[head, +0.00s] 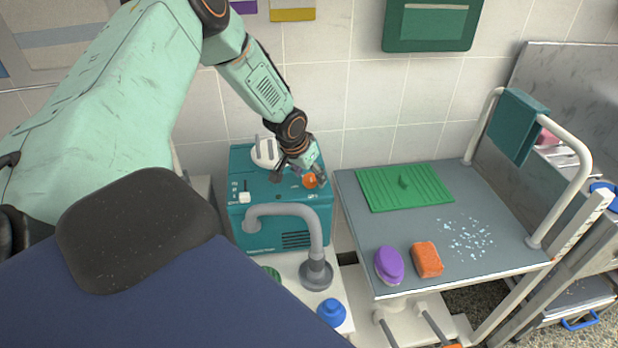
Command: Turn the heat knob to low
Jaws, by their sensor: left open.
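A teal heater box (262,236) stands against the tiled wall, left of the grey table. An orange knob (310,181) sits on its top panel, near the right side. My left gripper (308,176) reaches down from the left and is open at the orange knob. Its fingers partly hide the knob, and I cannot tell whether they touch it. The knob's pointer and any low mark are too small to read. A white switch (244,197) is on the left of the panel. My right gripper is not in view.
A grey hose arm (318,240) curves in front of the box. The grey table (400,222) holds a green mat (420,190), a purple brush (389,265), an orange sponge (427,260) and pale blue bits. A white rail (575,190) with a teal towel (515,125) borders it.

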